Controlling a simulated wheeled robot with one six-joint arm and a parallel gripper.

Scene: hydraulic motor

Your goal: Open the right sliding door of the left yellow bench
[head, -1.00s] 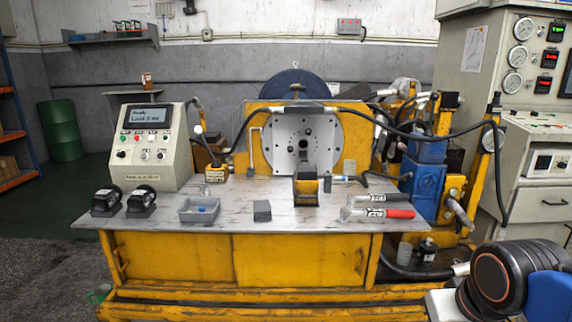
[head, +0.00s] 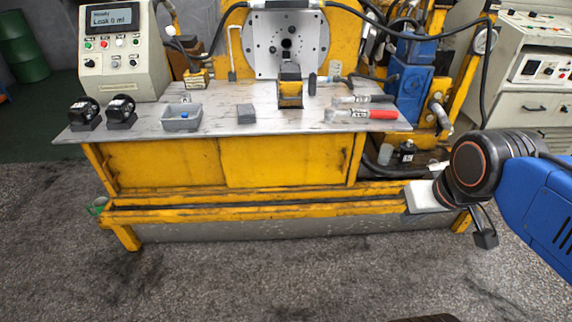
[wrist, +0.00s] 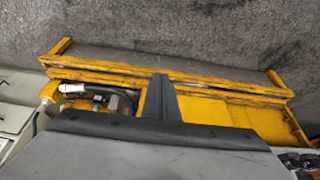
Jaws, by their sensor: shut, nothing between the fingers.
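The yellow bench (head: 300,208) stands ahead under a grey worktop. Its front has two flat yellow sliding doors, the left door (head: 160,166) and the right door (head: 280,162). They meet near the middle, with no open gap seen. The right door has a small upright handle (head: 343,160) near its right edge. In the wrist view the bench (wrist: 210,88) looks upside down. My gripper (wrist: 159,78) shows there as a dark shut shape with nothing in it, covering part of the bench front. In the head view my arm's end is right of the bench, clear of the door.
The worktop holds black parts (head: 121,112), a grey tray (head: 181,119), a dark block (head: 246,114) and a red-handled tool (head: 380,114). Hoses and a black bottle (head: 407,151) sit right of the doors. A yellow rail runs below them. The floor (head: 280,275) in front is clear.

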